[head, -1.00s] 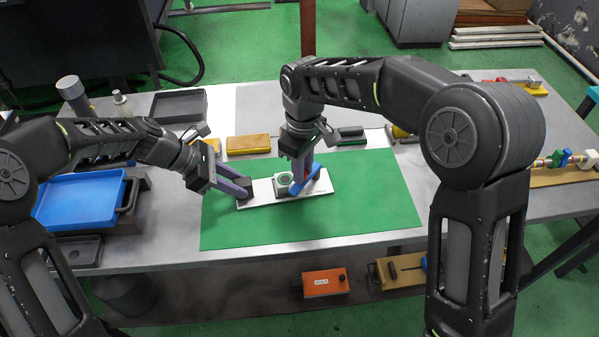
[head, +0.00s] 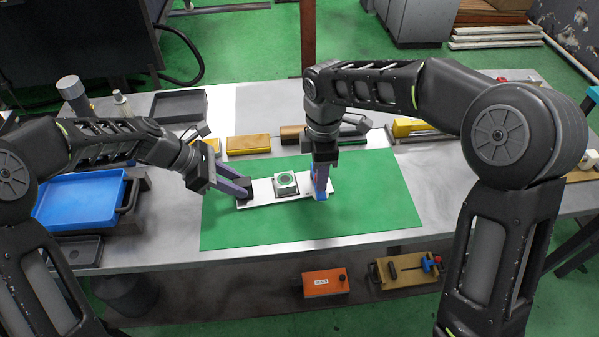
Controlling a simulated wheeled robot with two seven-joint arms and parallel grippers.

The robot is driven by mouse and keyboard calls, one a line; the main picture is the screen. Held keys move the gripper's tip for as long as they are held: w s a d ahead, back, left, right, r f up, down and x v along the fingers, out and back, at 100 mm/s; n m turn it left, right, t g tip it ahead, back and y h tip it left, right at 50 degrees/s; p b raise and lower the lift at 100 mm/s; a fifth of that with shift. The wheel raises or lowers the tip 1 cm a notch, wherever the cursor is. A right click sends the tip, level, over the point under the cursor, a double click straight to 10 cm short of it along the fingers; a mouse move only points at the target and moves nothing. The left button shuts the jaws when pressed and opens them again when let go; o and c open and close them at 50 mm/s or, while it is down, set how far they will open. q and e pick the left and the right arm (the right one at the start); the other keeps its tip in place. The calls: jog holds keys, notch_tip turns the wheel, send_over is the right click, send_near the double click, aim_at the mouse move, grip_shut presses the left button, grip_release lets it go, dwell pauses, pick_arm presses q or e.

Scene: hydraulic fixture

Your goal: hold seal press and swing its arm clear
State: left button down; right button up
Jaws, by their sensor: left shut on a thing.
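The seal press has a white base plate (head: 262,190) lying on the green mat. A pale square block with a green ring, the seal seat (head: 286,180), sits uncovered at its middle. A dark block (head: 243,193) is at the plate's left end, and my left gripper (head: 243,190) is shut on it. The blue swing arm (head: 321,195) is at the plate's right end, clear of the ring and mostly hidden. My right gripper (head: 321,186) points down at the blue arm, its fingers against or around it; their gap does not show.
A yellow block (head: 248,144) and other parts stand along the back of the mat. A blue tray (head: 80,200) is at the left. The green mat (head: 375,205) is bare to the right and in front. An orange box (head: 325,283) is on the lower shelf.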

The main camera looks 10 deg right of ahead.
jog(key=shift+o, duration=0.6)
jog(key=shift+r, duration=0.55)
notch_tip(320, 180, up, 11)
dwell(0.4)
pick_arm(q)
jog(key=c, duration=1)
grip_release()
